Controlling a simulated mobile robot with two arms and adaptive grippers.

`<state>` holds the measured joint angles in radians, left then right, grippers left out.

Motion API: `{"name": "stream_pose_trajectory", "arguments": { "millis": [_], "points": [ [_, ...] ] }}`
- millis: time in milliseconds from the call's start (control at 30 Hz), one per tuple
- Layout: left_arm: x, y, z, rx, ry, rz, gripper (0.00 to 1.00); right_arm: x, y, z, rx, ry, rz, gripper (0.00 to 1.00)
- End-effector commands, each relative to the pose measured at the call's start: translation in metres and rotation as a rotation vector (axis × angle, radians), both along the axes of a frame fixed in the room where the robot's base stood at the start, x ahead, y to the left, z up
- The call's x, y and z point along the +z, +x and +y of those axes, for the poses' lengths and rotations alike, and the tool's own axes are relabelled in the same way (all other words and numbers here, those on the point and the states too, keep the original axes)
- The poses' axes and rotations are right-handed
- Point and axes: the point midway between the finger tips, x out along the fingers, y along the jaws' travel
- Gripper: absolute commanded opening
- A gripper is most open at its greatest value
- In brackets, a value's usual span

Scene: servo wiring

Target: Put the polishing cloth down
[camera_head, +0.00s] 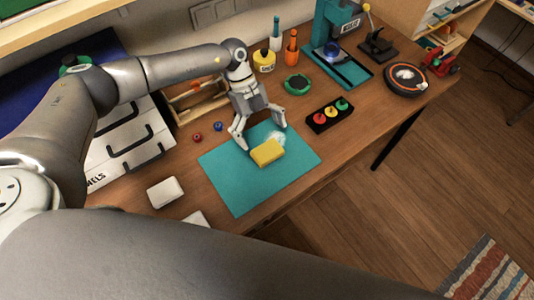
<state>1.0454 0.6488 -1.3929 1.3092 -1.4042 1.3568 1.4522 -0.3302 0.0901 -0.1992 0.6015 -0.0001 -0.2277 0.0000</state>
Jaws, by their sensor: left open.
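The polishing cloth (267,154) looks like a folded yellow block. It lies on the teal mat (235,190), near the mat's middle. My left gripper (262,136) is open over the far part of the mat, its two fingers spread wide. It is just behind the cloth, with nothing seen between the fingers. A pale, whitish patch shows on the mat between the cloth and the right finger. I cannot tell the exact height of the fingertips above the mat. My right gripper is not in view.
A black tray with coloured knobs (330,115) and a green round dish (297,84) stand right of the gripper. Small red and blue balls lie left of the mat. White blocks (165,192) lie at front left. A teal press (337,55) stands behind.

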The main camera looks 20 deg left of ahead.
Motion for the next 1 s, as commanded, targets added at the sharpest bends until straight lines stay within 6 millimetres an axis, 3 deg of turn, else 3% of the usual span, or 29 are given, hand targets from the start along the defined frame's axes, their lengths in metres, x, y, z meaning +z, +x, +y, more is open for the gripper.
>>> {"name": "stream_pose_trajectory", "arguments": {
  "millis": [100,300,367,500,733,1000],
  "points": [
    [-0.008,-0.002,-0.003,0.000,-0.001,-0.001,1.00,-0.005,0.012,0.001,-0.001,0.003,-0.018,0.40],
    [-0.031,-0.011,-0.008,-0.002,-0.001,0.000,1.00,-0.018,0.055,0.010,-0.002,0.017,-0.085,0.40],
    [-0.039,-0.014,-0.011,0.000,-0.002,0.000,1.00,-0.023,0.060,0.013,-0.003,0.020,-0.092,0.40],
    [-0.051,-0.019,-0.018,0.000,-0.002,0.000,1.00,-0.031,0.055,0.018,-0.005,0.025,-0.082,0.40],
    [-0.050,-0.019,-0.019,0.001,-0.001,-0.001,1.00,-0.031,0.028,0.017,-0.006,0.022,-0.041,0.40],
    [-0.049,-0.019,-0.019,0.001,-0.001,-0.001,0.67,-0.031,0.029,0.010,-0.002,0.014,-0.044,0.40]
  ]
}}
